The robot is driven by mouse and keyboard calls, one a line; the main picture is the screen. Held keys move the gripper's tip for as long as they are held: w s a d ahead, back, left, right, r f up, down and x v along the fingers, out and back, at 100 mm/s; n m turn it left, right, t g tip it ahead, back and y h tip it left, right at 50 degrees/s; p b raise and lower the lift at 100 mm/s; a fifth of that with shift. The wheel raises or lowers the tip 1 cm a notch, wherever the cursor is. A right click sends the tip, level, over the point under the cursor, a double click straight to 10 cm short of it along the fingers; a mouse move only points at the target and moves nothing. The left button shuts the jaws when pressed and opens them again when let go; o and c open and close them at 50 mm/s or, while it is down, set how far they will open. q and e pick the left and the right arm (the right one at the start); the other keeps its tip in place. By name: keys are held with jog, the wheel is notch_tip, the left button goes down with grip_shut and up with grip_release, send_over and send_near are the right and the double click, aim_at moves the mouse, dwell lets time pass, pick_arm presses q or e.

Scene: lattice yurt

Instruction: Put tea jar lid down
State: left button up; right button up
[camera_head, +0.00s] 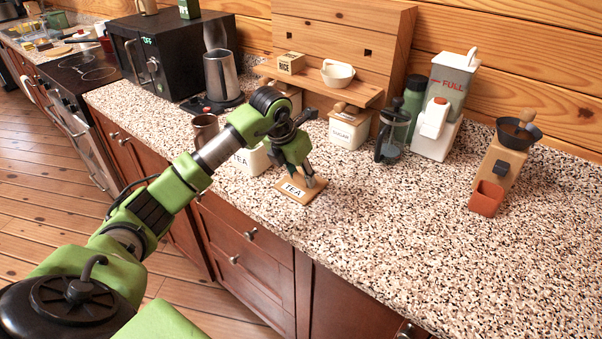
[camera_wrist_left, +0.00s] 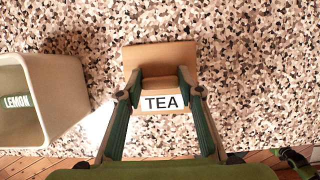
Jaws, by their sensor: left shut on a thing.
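The tea jar lid (camera_head: 312,192) is a flat square of light wood with a white label reading TEA. My left gripper (camera_head: 304,180) reaches down from above and is shut on the lid's top. The lid is level, at or just above the speckled counter near its front edge; I cannot tell if it touches. In the left wrist view the lid (camera_wrist_left: 160,56) sits between the fingers of the left gripper (camera_wrist_left: 160,84). The white tea jar (camera_head: 251,160) stands just left, partly hidden by my arm. It shows open in the wrist view (camera_wrist_left: 64,92), with a green LEMON item inside.
A brown mug (camera_head: 205,129) stands left of the jar. Behind are a white canister with wooden lid (camera_head: 349,132), a French press (camera_head: 392,143), a white dispenser (camera_head: 440,110) and a coffee grinder (camera_head: 500,168). The counter (camera_head: 400,230) right of the lid is clear.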

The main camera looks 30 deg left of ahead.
pick_arm(q)
jog(key=shift+f, duration=0.2)
jog(key=o, duration=1.1)
jog(key=shift+r, duration=0.1)
jog(key=shift+r, duration=0.25)
jog(key=b+v, duration=0.1)
jog(key=v, duration=1)
jog(key=shift+s+r+b, duration=0.2)
jog(key=shift+r+b, duration=0.1)
jog(key=shift+r, duration=0.05)
